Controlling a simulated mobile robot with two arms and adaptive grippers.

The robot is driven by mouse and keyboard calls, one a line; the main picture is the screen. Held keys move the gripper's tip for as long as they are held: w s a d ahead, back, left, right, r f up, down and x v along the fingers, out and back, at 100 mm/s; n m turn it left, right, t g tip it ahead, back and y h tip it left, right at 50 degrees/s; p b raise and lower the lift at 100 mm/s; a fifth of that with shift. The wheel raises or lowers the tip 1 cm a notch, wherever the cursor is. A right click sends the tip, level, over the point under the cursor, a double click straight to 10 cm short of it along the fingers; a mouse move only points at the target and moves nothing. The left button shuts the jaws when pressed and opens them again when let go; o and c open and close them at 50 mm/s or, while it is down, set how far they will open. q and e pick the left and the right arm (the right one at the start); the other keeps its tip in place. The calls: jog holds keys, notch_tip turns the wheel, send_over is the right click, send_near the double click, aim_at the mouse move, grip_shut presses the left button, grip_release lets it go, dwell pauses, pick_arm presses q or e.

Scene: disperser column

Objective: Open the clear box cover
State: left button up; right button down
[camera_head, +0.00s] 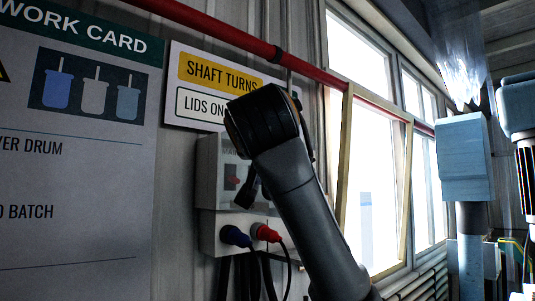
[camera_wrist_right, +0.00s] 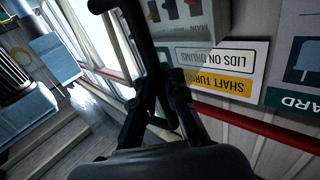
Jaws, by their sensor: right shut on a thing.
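The grey switch box (camera_head: 208,170) hangs on the wall, with a red switch (camera_head: 233,181) behind what looks like its clear cover (camera_head: 224,158). The cover's edges are hard to make out and partly hidden by my right arm. My right gripper (camera_head: 246,192) is at the box front, mostly hidden in the head view. In the right wrist view, my right gripper (camera_wrist_right: 163,88) is shut on the end of a dark bent bar (camera_wrist_right: 143,38), which looks like the cover's handle. The box also shows upside down in that view (camera_wrist_right: 215,20). My left gripper is not in view.
A red pipe (camera_head: 235,42) crosses above. A warning sign (camera_head: 190,88) and work card (camera_head: 75,185) are on the wall. Windows (camera_head: 375,190) are right of my arm.

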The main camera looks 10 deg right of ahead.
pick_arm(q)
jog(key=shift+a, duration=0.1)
pick_arm(e)
jog(key=c, duration=1.5)
grip_release()
jog(key=shift+s, duration=0.1)
jog(key=shift+c, duration=0.2)
jog(key=shift+o, duration=0.8)
jog(key=shift+s+d+r, duration=0.1)
jog(key=shift+s, duration=0.2)
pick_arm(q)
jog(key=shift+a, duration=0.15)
pick_arm(e)
jog(key=v, duration=1.1)
jog(key=shift+s+a, duration=0.3)
jog(key=shift+s, duration=0.05)
jog(key=shift+s+d, duration=0.2)
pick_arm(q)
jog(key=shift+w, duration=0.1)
pick_arm(e)
jog(key=shift+w, duration=0.15)
